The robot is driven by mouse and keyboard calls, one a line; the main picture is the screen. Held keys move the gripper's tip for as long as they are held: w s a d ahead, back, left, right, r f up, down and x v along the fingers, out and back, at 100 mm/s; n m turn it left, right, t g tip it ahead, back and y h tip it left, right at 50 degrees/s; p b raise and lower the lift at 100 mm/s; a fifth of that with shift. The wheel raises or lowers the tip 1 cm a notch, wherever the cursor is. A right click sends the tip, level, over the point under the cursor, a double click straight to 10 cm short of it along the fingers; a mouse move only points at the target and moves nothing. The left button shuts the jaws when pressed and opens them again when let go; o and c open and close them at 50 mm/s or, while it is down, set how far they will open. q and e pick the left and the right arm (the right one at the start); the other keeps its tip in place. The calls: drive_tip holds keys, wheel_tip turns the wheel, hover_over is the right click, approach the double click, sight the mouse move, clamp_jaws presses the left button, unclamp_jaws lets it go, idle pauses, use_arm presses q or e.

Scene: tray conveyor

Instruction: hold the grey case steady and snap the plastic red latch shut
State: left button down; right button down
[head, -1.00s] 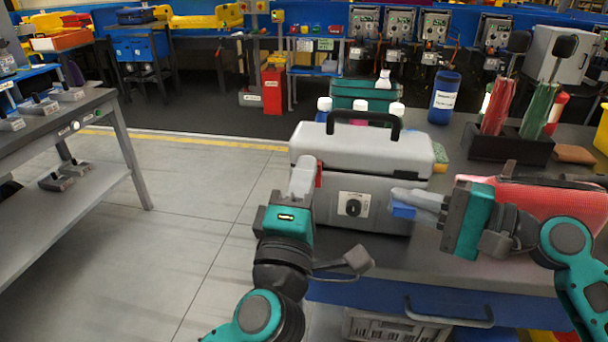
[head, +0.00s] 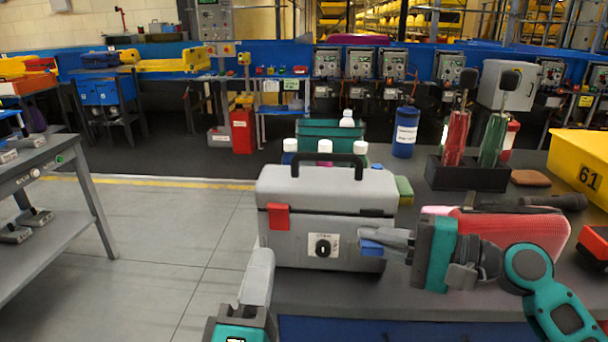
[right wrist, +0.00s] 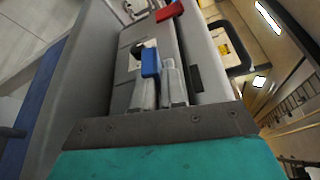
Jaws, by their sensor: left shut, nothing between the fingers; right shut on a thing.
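The grey case (head: 330,195) stands on the dark bench with its lid down and black handle up. Its red latch (head: 279,217) lies across the lid seam at the front left and is fully visible; it also shows in the right wrist view (right wrist: 169,11). My left gripper (head: 261,260) is shut and empty, below and left of the latch, apart from it. My right gripper (head: 384,240) is shut on a blue piece (head: 371,247) at the case's front right; the blue piece also shows in the right wrist view (right wrist: 150,62). I cannot tell how the blue piece joins the case.
A pink-red mesh-textured object (head: 530,230) lies behind my right arm. Bottles and a green bin (head: 318,131) stand behind the case. A blue canister (head: 405,132), a black holder (head: 466,174) and a yellow bin (head: 583,165) line the bench.

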drive_tip(key=c, duration=1.4)
unclamp_jaws()
drive_tip(key=shift+f, duration=0.5)
drive_tip(key=shift+o, duration=1.4)
drive_tip(key=shift+r, duration=0.25)
drive_tip(key=shift+d, duration=0.15)
